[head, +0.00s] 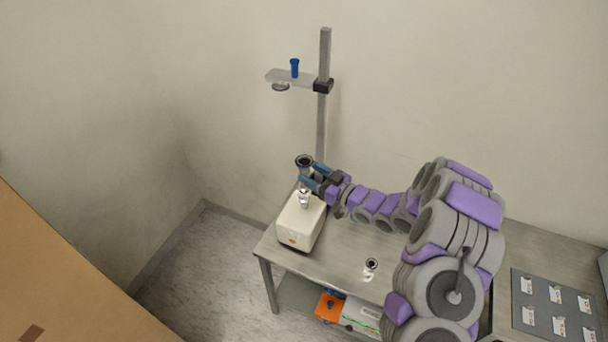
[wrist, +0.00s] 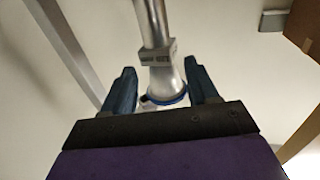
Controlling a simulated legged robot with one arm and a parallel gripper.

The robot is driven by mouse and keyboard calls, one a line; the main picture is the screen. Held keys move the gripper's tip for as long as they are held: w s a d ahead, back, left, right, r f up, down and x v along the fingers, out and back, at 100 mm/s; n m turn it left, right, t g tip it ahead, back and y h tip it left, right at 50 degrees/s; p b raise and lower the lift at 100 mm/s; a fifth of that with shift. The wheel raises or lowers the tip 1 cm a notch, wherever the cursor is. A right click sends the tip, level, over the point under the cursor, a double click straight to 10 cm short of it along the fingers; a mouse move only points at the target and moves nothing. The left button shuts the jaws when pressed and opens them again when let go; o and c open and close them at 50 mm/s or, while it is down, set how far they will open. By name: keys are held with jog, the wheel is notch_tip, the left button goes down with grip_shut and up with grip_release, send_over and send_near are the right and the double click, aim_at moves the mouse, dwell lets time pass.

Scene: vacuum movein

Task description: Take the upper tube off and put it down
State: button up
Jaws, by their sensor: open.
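A silver tube (wrist: 152,22) with a block-like clamp (wrist: 157,52) and a flared, blue-ringed end (wrist: 166,88) shows in the wrist view. In the head view a dark-ringed tube mouth (head: 304,160) shows at my fingertips, above a metal fitting (head: 304,197) on the white pump box (head: 300,222). My gripper (head: 305,175) is open around the tube. In the wrist view its fingers (wrist: 160,72) stand on both sides of the flared end, with a clear gap at the left and a narrower one at the right. I cannot tell whether the right finger touches.
A grey post (head: 323,125) with a shelf arm (head: 290,77) bearing a blue piece (head: 294,68) rises behind. A small ringed fitting (head: 371,265) stands on the metal table (head: 340,262), with bare tabletop around it. A dark label board (head: 553,306) lies at the right.

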aim_at(299, 166)
jog(key=b+x, duration=0.1)
jog(key=x, duration=0.4)
jog(key=shift+a+r, duration=0.1)
jog(key=shift+a, duration=0.2)
jog(key=shift+d, duration=0.1)
grip_shut()
dwell(0.4)
